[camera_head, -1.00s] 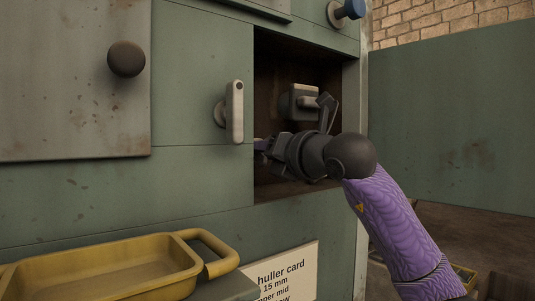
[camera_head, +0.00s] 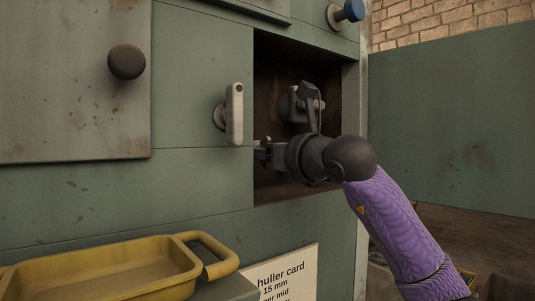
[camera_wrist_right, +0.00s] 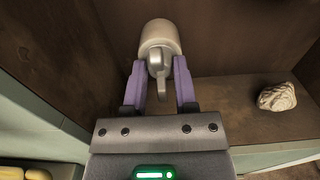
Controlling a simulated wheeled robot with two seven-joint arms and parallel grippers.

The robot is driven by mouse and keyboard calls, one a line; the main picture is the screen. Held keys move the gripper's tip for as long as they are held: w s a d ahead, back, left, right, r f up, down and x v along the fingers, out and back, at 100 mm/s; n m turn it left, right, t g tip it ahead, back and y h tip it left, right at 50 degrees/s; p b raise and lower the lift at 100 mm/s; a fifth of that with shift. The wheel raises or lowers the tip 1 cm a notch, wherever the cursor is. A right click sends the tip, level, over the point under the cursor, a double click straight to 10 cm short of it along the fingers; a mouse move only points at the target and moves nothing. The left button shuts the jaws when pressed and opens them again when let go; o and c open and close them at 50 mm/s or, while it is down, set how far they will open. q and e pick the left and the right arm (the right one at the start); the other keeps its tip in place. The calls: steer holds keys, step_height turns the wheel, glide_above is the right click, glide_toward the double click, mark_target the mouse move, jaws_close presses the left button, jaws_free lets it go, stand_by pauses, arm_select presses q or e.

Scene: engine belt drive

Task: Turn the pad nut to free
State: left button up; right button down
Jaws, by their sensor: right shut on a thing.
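The pad nut (camera_wrist_right: 158,66) shows in the right wrist view as a grey winged piece at the front of a pale round body (camera_wrist_right: 159,36). My right gripper (camera_wrist_right: 160,78) has its two purple fingers on either side of the nut and is shut on it. In the head view my right gripper (camera_head: 263,152) reaches into the dark recess of the green machine, pointing left. The nut cannot be made out there, behind the gripper and the recess edge. My left gripper is not in view.
A pale handle (camera_head: 236,112) stands out left of the opening. A pale lump (camera_wrist_right: 277,97) lies on the recess floor. A yellow tray (camera_head: 110,275) is below left.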

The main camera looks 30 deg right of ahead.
steer(key=shift+f, duration=0.1)
steer(key=shift+c, duration=2)
jaws_free()
steer(key=s+b, duration=0.5)
steer(key=s, duration=0.5)
steer(key=shift+d, duration=0.4)
